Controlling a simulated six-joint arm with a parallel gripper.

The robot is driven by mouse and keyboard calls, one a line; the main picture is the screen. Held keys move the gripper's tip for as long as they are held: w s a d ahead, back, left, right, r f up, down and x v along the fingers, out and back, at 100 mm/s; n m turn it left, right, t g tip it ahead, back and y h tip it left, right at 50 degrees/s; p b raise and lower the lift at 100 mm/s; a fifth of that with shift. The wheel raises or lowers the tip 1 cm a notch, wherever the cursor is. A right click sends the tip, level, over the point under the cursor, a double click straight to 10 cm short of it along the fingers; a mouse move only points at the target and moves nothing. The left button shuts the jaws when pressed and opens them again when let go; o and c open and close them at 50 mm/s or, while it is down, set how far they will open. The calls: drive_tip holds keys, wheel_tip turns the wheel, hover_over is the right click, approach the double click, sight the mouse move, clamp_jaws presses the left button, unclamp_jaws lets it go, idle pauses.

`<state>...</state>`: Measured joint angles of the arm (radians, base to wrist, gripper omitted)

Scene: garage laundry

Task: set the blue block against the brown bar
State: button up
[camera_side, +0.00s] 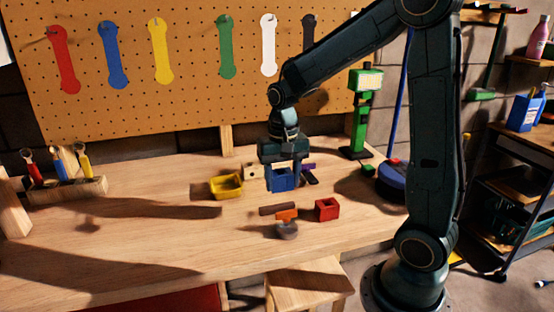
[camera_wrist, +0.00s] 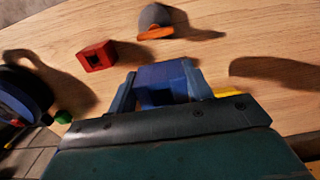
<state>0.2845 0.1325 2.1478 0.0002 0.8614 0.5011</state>
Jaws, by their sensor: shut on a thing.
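My gripper (camera_side: 283,163) is shut on the blue block (camera_side: 280,181) and points down over the right middle of the workbench. In the wrist view the blue block (camera_wrist: 162,80) sits between the fingers. Whether its underside touches the bench is hard to tell.
A yellow tray (camera_side: 226,187) and a dotted wooden cube (camera_side: 251,171) are left of the gripper. The bench's left middle holds mostly shadows.

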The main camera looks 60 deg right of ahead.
sight(283, 175)
drive_tip(key=shift+f, duration=0.25)
idle(0.4)
drive_tip(key=shift+f, duration=4.5)
drive_tip(key=o, duration=1.1)
drive_tip(key=shift+c, duration=0.2)
wheel_tip(283, 175, up, 14)
drive_tip(key=shift+f, duration=0.15)
